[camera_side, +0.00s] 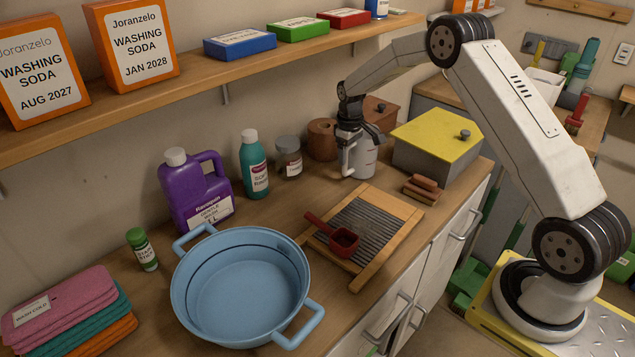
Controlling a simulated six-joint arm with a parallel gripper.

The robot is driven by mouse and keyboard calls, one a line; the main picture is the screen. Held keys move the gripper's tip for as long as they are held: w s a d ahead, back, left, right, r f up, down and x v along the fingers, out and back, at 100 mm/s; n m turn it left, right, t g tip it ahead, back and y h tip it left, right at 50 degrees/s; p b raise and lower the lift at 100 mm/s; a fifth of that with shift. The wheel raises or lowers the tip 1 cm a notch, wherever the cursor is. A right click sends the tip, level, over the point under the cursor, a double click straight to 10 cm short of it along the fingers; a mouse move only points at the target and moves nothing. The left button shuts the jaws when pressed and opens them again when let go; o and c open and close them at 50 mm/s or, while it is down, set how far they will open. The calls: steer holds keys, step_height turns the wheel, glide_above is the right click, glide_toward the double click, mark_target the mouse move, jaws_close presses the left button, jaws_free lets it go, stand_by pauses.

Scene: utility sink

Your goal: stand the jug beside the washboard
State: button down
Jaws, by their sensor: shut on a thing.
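The jug (364,161) is pale grey with a handle on its left side. It is upright at the back of the counter, just beyond the far end of the washboard. My gripper (358,135) reaches down from above and is shut on the jug near its top, hiding part of the rim. I cannot tell whether the jug's base touches the counter. The washboard (396,212) has a wooden frame and a ribbed grey panel and lies flat on the counter. A dark red scoop (343,241) rests on its left part.
A blue basin (240,285) stands left of the washboard. A purple bottle (195,192), a teal bottle (254,165) and a glass jar (289,158) line the wall. Brown bars (422,188) and a yellow-lidded box (437,140) are right of the jug. A shelf (215,75) runs above.

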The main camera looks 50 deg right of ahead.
steer(key=shift+f, duration=0.1)
jaws_free()
step_height(320, 180, up, 12)
steer(key=shift+r, duration=0.1)
stand_by(0.8)
steer(key=shift+a, duration=0.15)
stand_by(0.3)
